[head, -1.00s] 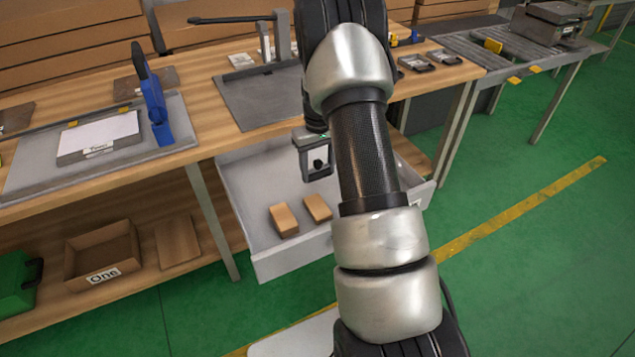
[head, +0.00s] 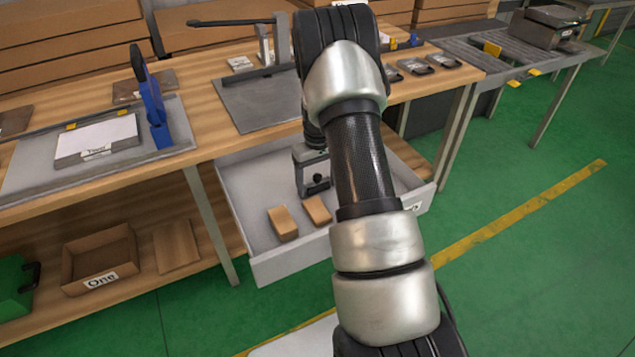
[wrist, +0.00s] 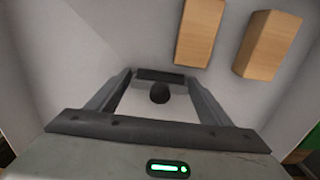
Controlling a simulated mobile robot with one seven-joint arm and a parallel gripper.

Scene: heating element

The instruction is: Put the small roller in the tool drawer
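My gripper (head: 314,188) hangs inside the open tool drawer (head: 262,265), pointing down. Its fingers close toward each other at the tips in the wrist view (wrist: 160,76). A small dark rounded piece (wrist: 159,92) sits at the fingertips and also shows in the head view (head: 318,179). It looks like the end of the small roller, held by the gripper; the rest of it is hidden. The drawer floor lies below the fingertips; I cannot tell whether anything touches it.
Two wooden blocks (head: 282,223) (head: 317,210) lie on the drawer floor near its front, close to my gripper. The drawer walls surround it. The workbench (head: 205,105) edge is above and behind. The left part of the drawer floor is clear.

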